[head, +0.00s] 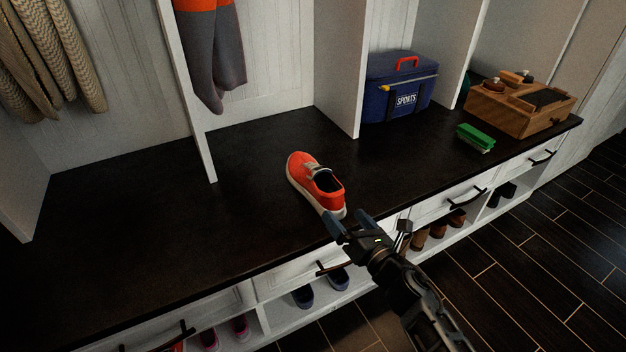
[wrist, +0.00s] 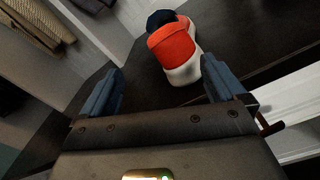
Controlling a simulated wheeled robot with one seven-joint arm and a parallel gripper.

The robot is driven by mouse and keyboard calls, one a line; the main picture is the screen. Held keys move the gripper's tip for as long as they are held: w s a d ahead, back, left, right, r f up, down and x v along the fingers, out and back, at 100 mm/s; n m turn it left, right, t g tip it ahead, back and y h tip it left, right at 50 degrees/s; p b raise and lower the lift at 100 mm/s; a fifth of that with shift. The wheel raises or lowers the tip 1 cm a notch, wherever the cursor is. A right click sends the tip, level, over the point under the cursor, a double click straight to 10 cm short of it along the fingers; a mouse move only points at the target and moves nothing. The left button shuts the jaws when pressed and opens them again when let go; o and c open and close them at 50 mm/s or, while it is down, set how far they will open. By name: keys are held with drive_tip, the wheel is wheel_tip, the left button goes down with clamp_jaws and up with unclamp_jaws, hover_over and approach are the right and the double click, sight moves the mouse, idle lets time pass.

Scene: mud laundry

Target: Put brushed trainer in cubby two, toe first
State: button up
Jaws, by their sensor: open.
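An orange-red trainer with a white sole (head: 316,184) sits upright on the dark bench top (head: 110,235). Its toe points to the back left and its heel faces my gripper. My gripper (head: 346,224) is open and empty, just in front of the heel at the bench's front edge. In the wrist view the trainer (wrist: 172,48) shows heel-on, ahead of and between the two blue-grey fingers, apart from them. The cubbies under the bench hold shoes; no number shows, so I cannot tell which is cubby two.
A blue sports bag (head: 398,88), a green brush (head: 475,138) and a wooden box (head: 522,103) stand at the right on the bench. White dividers (head: 186,90) rise behind the trainer. Drawers with black handles (head: 465,197) line the front. The bench's left is clear.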

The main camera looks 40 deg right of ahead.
sight(331, 189)
drive_tip(key=shift+w+d+r+n, duration=0.1)
drive_tip(key=shift+w+d+n, duration=0.7)
drive_tip(key=shift+w+d, duration=0.5)
drive_tip(key=shift+w, duration=0.05)
drive_tip(key=x, duration=0.7)
drive_tip(key=shift+w, duration=0.1)
drive_tip(key=c, duration=1.4)
drive_tip(key=shift+o, duration=0.2)
